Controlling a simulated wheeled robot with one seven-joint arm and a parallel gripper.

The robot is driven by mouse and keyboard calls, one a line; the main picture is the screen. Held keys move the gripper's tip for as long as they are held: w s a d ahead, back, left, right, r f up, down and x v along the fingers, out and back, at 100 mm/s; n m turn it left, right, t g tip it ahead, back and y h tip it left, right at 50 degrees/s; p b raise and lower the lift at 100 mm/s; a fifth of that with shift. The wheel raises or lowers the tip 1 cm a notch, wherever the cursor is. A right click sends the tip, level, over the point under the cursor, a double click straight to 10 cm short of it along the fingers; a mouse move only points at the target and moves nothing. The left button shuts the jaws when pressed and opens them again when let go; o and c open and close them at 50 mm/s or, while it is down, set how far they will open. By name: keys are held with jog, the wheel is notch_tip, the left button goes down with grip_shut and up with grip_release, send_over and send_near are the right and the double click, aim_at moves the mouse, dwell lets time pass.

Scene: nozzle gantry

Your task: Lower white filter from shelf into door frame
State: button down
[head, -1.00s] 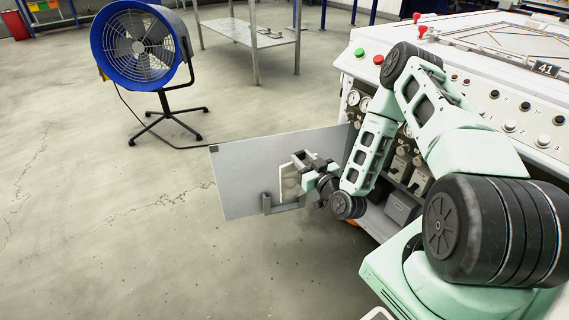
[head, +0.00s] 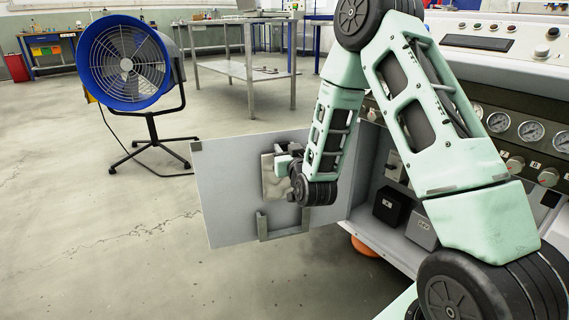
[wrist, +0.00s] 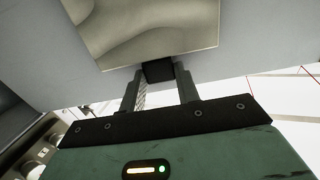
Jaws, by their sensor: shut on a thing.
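The filter (head: 272,180) is a small off-white, beige panel. It is upright in front of the open grey door (head: 222,205), above the door frame, a U-shaped grey bracket (head: 283,232) low on the door. The filter looks clear of the bracket. My gripper (head: 286,163) is shut on the filter's edge; my wrist hides the filter's right side. In the wrist view the filter (wrist: 150,28) fills the top, and my gripper (wrist: 160,73) is shut on its black tab. The bracket is not clear in that view.
Inside the cabinet, right of the door, sit a black box (head: 393,205) and a grey box (head: 422,229). A blue fan (head: 125,62) stands behind on the left, and a metal table (head: 250,75) stands behind. Floor left of the door is free.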

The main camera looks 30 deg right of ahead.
aim_at(274, 188)
jog(key=shift+w+a+f, duration=0.1)
jog(key=shift+f+b, duration=1.25)
jog(key=shift+f, duration=0.2)
jog(key=shift+f+b, duration=1.55)
jog(key=shift+f, duration=0.15)
jog(key=shift+f+b, duration=1.45)
jog(key=shift+f, duration=0.45)
